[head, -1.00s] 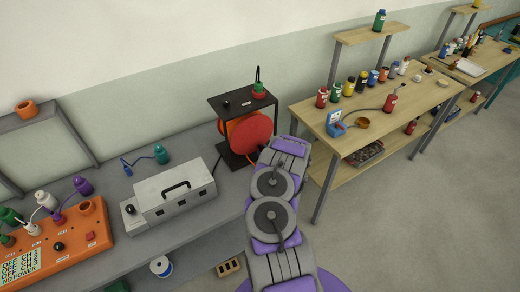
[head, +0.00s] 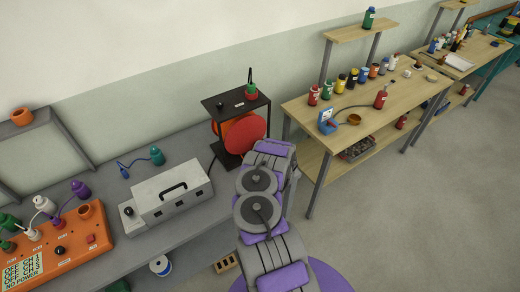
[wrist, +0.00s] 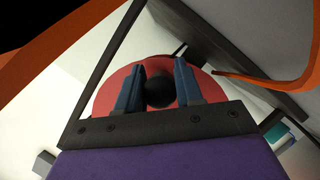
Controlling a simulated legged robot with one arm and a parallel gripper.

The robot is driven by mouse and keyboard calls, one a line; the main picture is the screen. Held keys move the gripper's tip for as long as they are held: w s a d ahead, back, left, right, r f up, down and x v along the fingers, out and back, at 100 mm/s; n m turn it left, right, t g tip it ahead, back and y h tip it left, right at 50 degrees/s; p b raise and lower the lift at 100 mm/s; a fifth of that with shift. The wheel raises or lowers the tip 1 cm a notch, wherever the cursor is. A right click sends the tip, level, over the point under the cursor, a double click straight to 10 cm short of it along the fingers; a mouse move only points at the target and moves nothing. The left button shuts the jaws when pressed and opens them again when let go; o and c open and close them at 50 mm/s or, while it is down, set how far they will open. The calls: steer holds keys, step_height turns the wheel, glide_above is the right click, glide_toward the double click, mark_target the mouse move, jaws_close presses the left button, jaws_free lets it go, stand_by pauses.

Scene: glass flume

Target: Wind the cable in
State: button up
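The cable reel (head: 244,134) shows a red disc with an orange part behind it, in a dark open frame (head: 214,103) on the grey bench. My arm reaches toward it, and hides its lower right side and my gripper in the head view. In the wrist view the red disc (wrist: 109,91) fills the middle. A round black knob (wrist: 160,92) stands in front of it.
A grey metal box (head: 171,194) with a handle stands left of the reel. An orange panel (head: 62,240) is further left. A small red and green item (head: 251,90) sits atop the frame. A wooden table (head: 372,111) with bottles stands right. The floor at right is clear.

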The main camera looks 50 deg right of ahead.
steer(key=o, duration=0.4)
steer(key=shift+d, duration=0.25)
steer(key=shift+c, duration=0.2)
steer(key=shift+a, duration=0.1)
steer(key=shift+s+a+r, duration=0.1)
steer(key=shift+s+a, duration=0.1)
steer(key=shift+s, duration=0.05)
steer(key=p+v, duration=0.4)
steer(key=v, duration=1.2)
steer(key=shift+s, duration=0.3)
steer(key=shift+c, duration=0.5)
